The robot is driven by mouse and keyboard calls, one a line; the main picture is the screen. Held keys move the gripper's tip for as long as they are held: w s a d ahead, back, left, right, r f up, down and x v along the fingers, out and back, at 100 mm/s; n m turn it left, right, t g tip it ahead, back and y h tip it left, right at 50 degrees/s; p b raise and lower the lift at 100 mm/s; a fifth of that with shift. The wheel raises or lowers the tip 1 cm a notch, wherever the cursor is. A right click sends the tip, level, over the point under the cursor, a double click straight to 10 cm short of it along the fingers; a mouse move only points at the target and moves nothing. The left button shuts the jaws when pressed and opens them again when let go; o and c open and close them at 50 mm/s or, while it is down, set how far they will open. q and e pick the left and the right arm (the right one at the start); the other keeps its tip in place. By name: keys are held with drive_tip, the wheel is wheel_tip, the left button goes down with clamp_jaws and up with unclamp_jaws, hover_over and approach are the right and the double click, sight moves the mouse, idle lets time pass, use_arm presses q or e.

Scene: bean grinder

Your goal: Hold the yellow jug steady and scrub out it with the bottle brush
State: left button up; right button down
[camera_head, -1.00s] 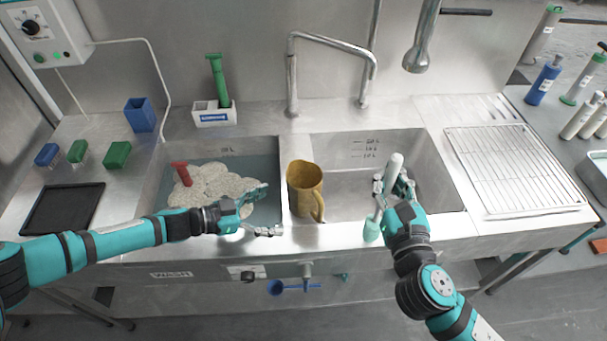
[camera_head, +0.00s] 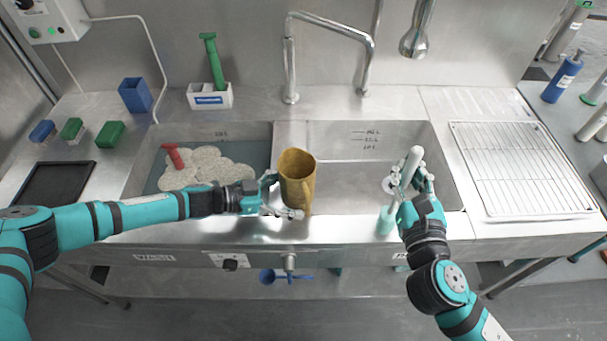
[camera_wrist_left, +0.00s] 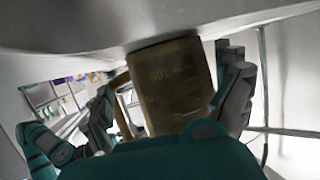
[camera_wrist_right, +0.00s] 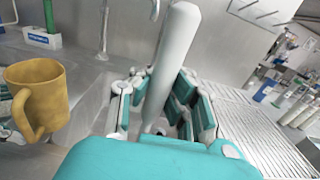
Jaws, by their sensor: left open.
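My left gripper (camera_head: 281,196) is open, with one finger on each side of the jug; contact is hard to tell. In the left wrist view the jug (camera_wrist_left: 172,85) sits between the fingers. My right gripper (camera_head: 410,186) is shut on the bottle brush (camera_head: 410,168), over the right basin's front right part. The right wrist view shows the handle (camera_wrist_right: 172,60) between the fingers.
The left basin (camera_head: 262,132) holds foamy water and a red-handled tool (camera_head: 173,156). The right basin (camera_head: 350,180) looks empty under the tap (camera_head: 330,20). A green brush (camera_head: 213,60) stands in a white holder behind. A wire rack (camera_head: 520,165) lies at right.

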use_arm(q)
drive_tip(key=shift+w+d+f, duration=0.1)
drive_tip(key=shift+w+d, duration=0.05)
drive_tip(key=shift+d, duration=0.05)
drive_tip(key=c, duration=0.8)
drive_tip(key=shift+o, duration=0.2)
